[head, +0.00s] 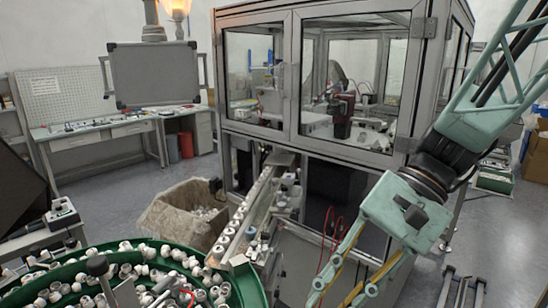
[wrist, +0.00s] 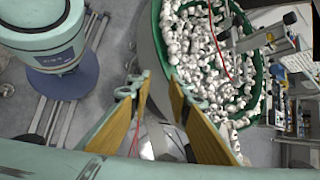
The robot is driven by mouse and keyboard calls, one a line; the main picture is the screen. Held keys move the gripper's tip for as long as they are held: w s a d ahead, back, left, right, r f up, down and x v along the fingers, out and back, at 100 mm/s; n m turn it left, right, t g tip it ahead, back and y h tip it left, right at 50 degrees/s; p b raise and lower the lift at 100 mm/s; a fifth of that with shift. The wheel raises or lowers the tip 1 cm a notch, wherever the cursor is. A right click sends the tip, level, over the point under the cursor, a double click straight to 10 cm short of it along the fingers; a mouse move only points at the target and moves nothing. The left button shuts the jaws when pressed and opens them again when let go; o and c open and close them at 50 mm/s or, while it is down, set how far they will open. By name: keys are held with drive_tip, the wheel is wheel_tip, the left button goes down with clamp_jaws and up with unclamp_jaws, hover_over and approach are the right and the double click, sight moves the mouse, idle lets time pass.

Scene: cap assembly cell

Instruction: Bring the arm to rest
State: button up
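My gripper (head: 336,296) hangs at the end of the arm in the lower right of the head view, its fingers pointing down and left past the frame's bottom edge. In the wrist view my gripper (wrist: 157,86) shows two fingers with tan inner pads. The fingertips stand apart with nothing between them, so it is open and empty. The arm reaches in from the upper right of the head view, in front of the glazed machine cabinet (head: 292,75).
A green round feeder bowl (head: 248,282) full of white caps stands at lower left; the wrist view shows the bowl (wrist: 156,28) beyond the fingers. An inclined chute (head: 246,208) carries caps beside a bin (head: 160,215). Red cables (head: 327,240) hang near my gripper.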

drive_tip(key=s+d+r+n+t+h, duration=0.5)
drive_tip(key=s+d+r+t+h, duration=0.2)
drive_tip(key=s+d, duration=0.3)
drive_tip(key=shift+s+d+n+b, duration=0.3)
drive_tip(key=shift+s+d+b, duration=0.1)
drive_tip(key=shift+d, duration=0.45)
idle(0.4)
idle(0.4)
